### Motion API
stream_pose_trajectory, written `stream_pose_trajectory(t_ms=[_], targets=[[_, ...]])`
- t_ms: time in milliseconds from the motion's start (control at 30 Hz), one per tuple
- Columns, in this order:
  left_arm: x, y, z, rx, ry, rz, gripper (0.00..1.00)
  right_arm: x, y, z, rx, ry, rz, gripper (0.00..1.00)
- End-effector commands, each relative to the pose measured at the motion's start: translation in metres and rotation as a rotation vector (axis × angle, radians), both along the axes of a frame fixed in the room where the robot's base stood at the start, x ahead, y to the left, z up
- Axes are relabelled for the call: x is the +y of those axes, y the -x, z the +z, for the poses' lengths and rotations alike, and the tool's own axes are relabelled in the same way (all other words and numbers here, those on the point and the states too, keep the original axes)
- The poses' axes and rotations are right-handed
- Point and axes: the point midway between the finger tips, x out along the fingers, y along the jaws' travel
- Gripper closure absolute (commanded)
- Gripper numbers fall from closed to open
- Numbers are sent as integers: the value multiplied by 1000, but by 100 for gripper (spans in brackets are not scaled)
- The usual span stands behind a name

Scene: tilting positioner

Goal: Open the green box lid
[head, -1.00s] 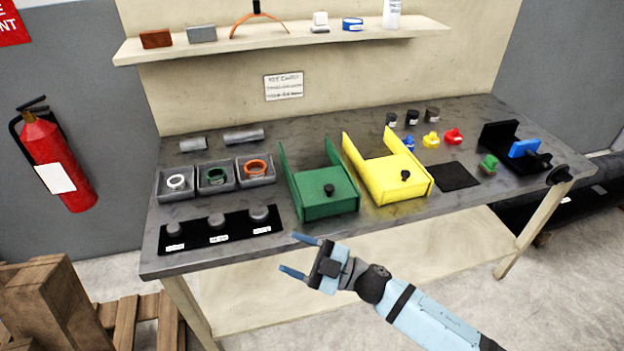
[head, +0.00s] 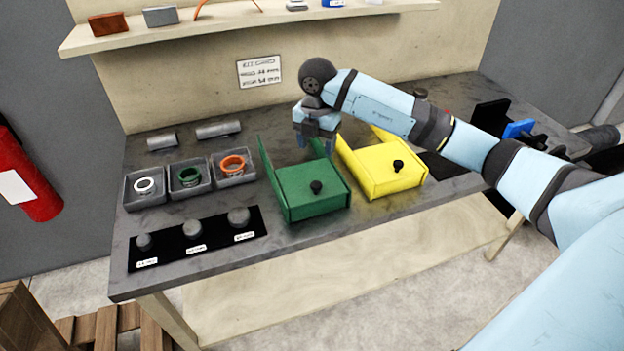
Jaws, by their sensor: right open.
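The green box (head: 318,207) stands on the workbench left of the yellow box. Its flat green lid panel (head: 295,181) with a black knob (head: 316,187) covers the front part, and taller side walls rise behind it. My right gripper (head: 316,147) points down above the rear part of the green box, behind the knob and apart from it. Its jaws are open, with nothing seen between them. The gripper and wrist hide part of the box's rear. My left gripper is out of view.
The yellow box (head: 382,182) stands close on the right, under my right forearm. Grey bins (head: 146,202) with rings and a black strip (head: 165,257) with grey knobs lie left. A shelf (head: 250,22) juts from the back panel. Bare bench lies in front of the green box.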

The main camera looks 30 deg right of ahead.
Motion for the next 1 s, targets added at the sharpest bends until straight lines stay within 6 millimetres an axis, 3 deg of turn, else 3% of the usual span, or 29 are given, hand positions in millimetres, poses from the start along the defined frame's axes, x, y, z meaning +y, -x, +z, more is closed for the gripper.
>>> stream_pose_trajectory(t_ms=[500, 700, 1000], targets=[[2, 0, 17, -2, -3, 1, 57, 1, 1, -102, 3, -4, 4, 41], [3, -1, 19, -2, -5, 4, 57, 2, 1, -122, 1, -5, 4, 41], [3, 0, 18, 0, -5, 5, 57, 1, 1, -127, 0, -5, 5, 41]])
